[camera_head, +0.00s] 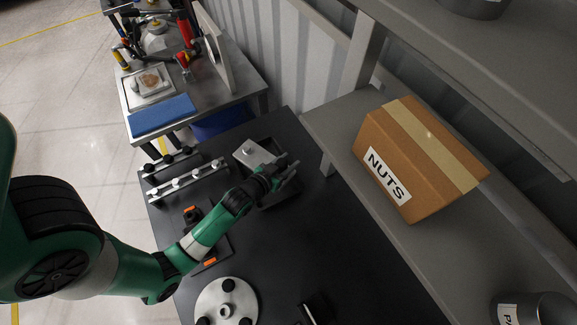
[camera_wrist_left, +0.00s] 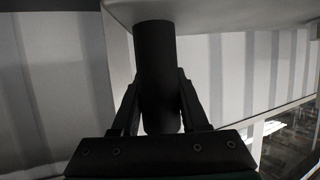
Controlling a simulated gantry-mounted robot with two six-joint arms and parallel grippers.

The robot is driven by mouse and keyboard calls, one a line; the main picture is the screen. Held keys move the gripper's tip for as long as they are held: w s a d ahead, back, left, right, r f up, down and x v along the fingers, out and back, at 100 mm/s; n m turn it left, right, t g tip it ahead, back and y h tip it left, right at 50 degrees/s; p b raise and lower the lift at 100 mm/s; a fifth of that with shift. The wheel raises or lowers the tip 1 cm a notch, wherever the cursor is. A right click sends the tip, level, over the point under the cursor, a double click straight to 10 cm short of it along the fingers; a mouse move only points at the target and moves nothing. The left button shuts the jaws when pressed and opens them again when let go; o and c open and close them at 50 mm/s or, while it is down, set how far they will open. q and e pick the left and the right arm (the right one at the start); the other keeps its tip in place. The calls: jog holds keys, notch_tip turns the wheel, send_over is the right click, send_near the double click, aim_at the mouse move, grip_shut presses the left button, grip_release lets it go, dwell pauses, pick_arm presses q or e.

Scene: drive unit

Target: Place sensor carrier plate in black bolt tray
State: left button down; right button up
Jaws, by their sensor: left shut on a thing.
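My left gripper (camera_head: 287,171) is over the black tray (camera_head: 290,192) at the far end of the dark table. In the left wrist view its fingers (camera_wrist_left: 160,105) are shut on a black cylinder (camera_wrist_left: 156,60). The cylinder's far end meets a pale flat surface (camera_wrist_left: 220,12); I cannot tell whether they are joined. A grey plate-like piece with a small knob (camera_head: 249,151) shows beside the gripper, at the tray's left part. I cannot tell whether it rests in the tray, or which piece is the sensor carrier plate. My right gripper is not recognisable in view.
A round metal disc (camera_head: 239,294) with black knobs lies at the near end. Rails with black and white knobs (camera_head: 187,182) stand at the left edge. A black-orange fixture (camera_head: 209,262) sits beside my arm. A shelf with a NUTS box (camera_head: 410,160) is right. The table's middle right is clear.

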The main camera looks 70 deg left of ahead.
pick_arm(q)
jog(key=shift+w+a+f, duration=0.2)
jog(key=shift+f, duration=0.05)
notch_tip(320, 180, down, 3)
jog(key=shift+b, duration=0.6)
jog(key=shift+r, duration=0.1)
jog(key=shift+f+b, duration=0.35)
jog(key=shift+f, duration=0.1)
jog(key=shift+f, duration=0.1)
jog(key=shift+c, duration=2.1)
grip_release()
